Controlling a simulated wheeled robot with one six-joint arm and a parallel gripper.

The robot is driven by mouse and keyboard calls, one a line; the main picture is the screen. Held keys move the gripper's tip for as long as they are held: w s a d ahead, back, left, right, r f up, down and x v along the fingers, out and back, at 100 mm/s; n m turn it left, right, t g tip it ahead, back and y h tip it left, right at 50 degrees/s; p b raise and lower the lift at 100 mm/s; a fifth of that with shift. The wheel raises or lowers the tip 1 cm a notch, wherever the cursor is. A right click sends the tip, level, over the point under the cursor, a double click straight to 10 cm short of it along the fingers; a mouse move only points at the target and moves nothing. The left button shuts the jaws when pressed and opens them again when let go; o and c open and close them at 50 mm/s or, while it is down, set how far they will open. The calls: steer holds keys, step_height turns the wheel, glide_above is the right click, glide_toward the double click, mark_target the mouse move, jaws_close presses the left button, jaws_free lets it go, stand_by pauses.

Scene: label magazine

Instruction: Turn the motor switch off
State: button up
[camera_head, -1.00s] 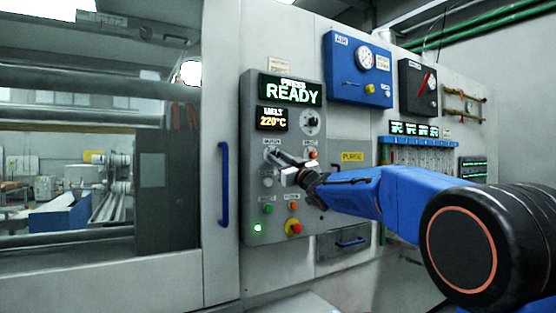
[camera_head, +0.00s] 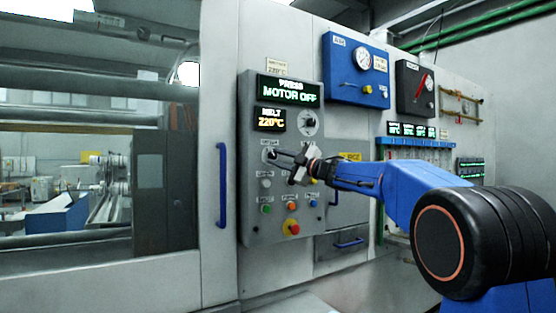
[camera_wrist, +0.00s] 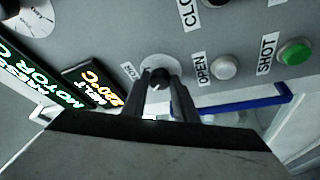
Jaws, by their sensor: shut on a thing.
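The motor switch (camera_wrist: 158,77) is a dark knob on a light round plate, below the displays on the grey control panel (camera_head: 252,222). My gripper (camera_head: 275,155) reaches it from the right in the head view. In the wrist view my gripper (camera_wrist: 161,88) has its two fingers closed around the knob, one on each side. The fingers hide part of the knob, so its exact angle is hard to tell. The press display (camera_head: 289,92) reads "PRESS MOTOR OFF". The melt display (camera_head: 270,119) reads 220°C.
An OPEN button (camera_wrist: 224,67) and a green SHOT button (camera_wrist: 294,53) sit close to the fingers. A red emergency button (camera_head: 292,228) is low on the panel. A blue door handle (camera_head: 223,185) stands left of the panel. A blue box (camera_head: 357,68) is above right.

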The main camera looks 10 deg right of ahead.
steer(key=shift+n, duration=0.5)
steer(key=o, duration=1.1)
steer(key=shift+c, duration=0.2)
steer(key=v, duration=1.7)
steer(key=shift+d, duration=0.25)
